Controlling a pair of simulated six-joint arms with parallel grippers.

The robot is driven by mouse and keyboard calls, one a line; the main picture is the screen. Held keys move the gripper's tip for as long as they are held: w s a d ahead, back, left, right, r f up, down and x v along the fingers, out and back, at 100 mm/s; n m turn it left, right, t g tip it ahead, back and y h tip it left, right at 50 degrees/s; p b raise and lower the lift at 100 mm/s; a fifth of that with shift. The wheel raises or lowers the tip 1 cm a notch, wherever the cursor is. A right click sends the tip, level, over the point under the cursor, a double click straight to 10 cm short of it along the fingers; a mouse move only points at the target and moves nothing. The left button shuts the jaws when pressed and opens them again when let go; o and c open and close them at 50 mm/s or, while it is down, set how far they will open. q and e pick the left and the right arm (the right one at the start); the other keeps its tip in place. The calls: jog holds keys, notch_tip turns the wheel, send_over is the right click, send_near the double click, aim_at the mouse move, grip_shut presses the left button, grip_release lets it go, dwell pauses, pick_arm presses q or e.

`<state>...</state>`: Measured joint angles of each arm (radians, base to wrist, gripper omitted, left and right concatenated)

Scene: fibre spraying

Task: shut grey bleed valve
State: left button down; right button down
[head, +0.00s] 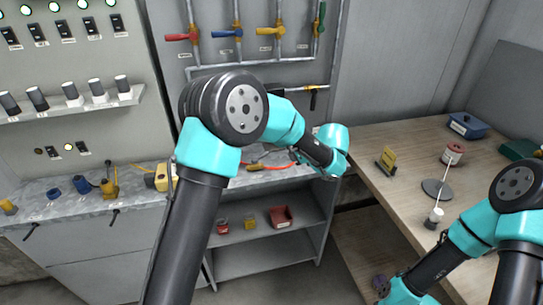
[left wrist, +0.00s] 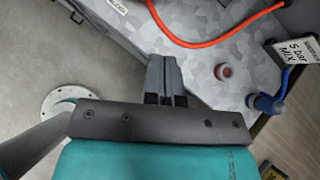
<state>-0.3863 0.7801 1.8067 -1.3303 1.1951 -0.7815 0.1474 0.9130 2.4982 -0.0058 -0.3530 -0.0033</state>
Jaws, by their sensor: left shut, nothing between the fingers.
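I cannot make out a valve with a grey handle for certain in either view. On the back wall, a dark lever (head: 313,100) hangs from the lower pipe, just above my left arm. My left gripper (left wrist: 164,62) shows in the left wrist view, with its dark fingers together and empty above the grey mottled counter (left wrist: 200,35). It touches nothing that I can see. In the head view my left arm hides part of the counter and wall, and the fingers are hard to make out. My right arm is at the lower right, its gripper out of view.
Red (head: 181,37), blue (head: 226,33), yellow (head: 269,31) and green (head: 321,18) valve handles line the upper pipes. An orange hose (left wrist: 195,42), a red ring (left wrist: 223,72) and a blue fitting (left wrist: 264,102) with a "5 bar MIX" tag (left wrist: 297,52) are near the left gripper.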

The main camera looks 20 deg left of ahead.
aim_at(260, 157)
pick_arm(q)
jog(key=shift+w+r, duration=0.1)
jog(key=shift+r, duration=0.1)
jog(key=x, duration=1)
jog(key=shift+w+a+f, duration=0.1)
jog(key=shift+a+f, duration=0.05)
jog(key=shift+a, duration=0.05)
jog(key=shift+w+a, duration=0.3)
jog(key=shift+a, duration=0.25)
jog(key=shift+w+a, duration=0.3)
jog(key=shift+a, duration=0.2)
jog(key=shift+w+a, duration=0.3)
jog(key=shift+a, duration=0.2)
jog(key=shift+a, duration=0.1)
